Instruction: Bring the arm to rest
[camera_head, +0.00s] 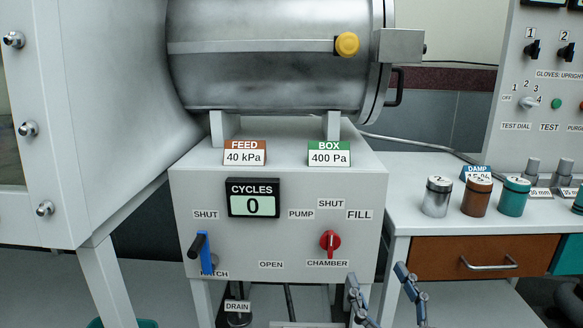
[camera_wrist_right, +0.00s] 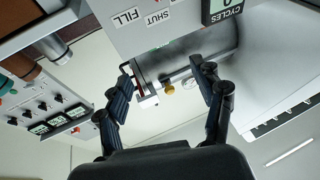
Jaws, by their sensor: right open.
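My right gripper (camera_head: 380,290) shows at the bottom of the head view, its two fingers apart and nothing between them. It is below and in front of the white control box (camera_head: 285,190), low and right of the red chamber knob (camera_head: 330,242). In the right wrist view, the same gripper (camera_wrist_right: 166,85) has its fingers spread, with the control box and the metal cylinder (camera_wrist_right: 205,50) beyond, seen upside down. The rest of the right arm is out of the head view. My left gripper is in neither view.
The blue hatch lever (camera_head: 205,252) is on the box's left. A counter with a silver canister (camera_head: 437,197), a brown one (camera_head: 476,195) and a teal one (camera_head: 513,197) stands at right, above an orange drawer (camera_head: 465,258). The cylinder (camera_head: 270,60) has a yellow knob (camera_head: 347,44).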

